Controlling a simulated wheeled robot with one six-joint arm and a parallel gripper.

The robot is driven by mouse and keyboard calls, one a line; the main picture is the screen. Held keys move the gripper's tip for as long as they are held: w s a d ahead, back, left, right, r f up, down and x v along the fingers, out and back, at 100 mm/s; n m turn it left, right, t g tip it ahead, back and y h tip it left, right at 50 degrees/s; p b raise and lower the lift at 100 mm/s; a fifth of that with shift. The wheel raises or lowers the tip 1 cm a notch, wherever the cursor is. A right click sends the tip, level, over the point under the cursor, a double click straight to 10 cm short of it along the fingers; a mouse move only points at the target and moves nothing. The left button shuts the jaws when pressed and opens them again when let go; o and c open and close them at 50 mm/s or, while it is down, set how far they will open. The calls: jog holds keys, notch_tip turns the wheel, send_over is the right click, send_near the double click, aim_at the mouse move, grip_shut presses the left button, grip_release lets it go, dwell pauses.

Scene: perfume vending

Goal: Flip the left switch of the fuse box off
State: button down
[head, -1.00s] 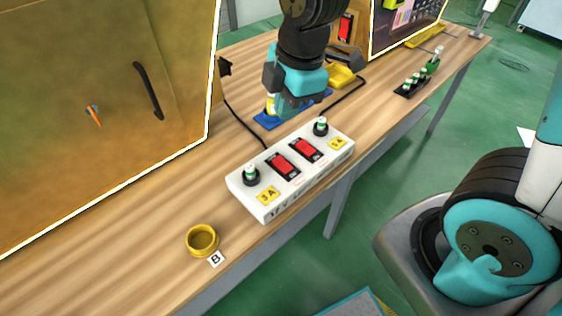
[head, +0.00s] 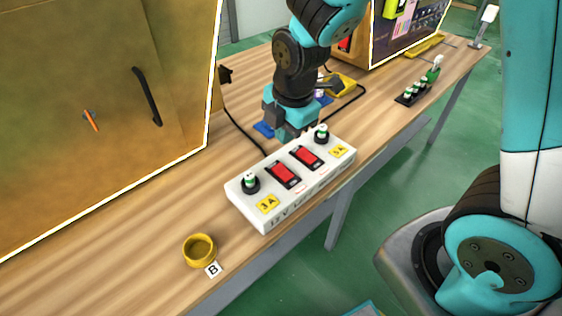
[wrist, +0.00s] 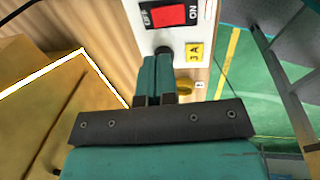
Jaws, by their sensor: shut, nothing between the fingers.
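The white fuse box (head: 300,183) lies on the table with two red rocker switches, a left switch (head: 283,174) and a right switch (head: 307,157). Which way the rockers tilt is too small to tell. My gripper (head: 288,134) is shut and empty, just behind the box. In the wrist view, my closed fingertips (wrist: 160,62) overlap a dark fuse holder (wrist: 165,50) beside the 3A label (wrist: 195,52). A red switch (wrist: 170,15), marked OFF on its left and ON on its right, shows beyond them. Contact cannot be told.
Fuse holders (head: 250,181) stand up from the box ends. A yellow cup (head: 199,250) by label B sits at the front left. A gold cabinet (head: 105,110) bounds the left. A black fuse rack (head: 411,95) is at the right. Bare table lies between cabinet and box.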

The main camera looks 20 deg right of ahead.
aim_at(284, 172)
jog(key=f, duration=0.3)
jog(key=w+f, duration=0.1)
jog(key=f, duration=0.5)
jog(key=shift+w+a+f+b, duration=0.2)
jog(key=shift+a+f+b, duration=0.05)
jog(key=shift+f+b, duration=0.15)
jog(key=shift+w+f+g+p, duration=0.1)
jog(key=shift+f+g+p, duration=0.05)
jog(key=shift+g+p, duration=0.15)
jog(key=shift+s+d, duration=0.25)
jog(key=shift+s, duration=0.55)
jog(key=shift+r, duration=0.25)
jog(key=r+p, duration=0.5)
jog(key=shift+w+a, duration=0.15)
jog(key=shift+w, duration=0.2)
notch_tip(284, 172, up, 9)
jog(key=w, duration=0.1)
jog(key=shift+w+a+f, duration=0.15)
jog(key=shift+w+a, duration=0.05)
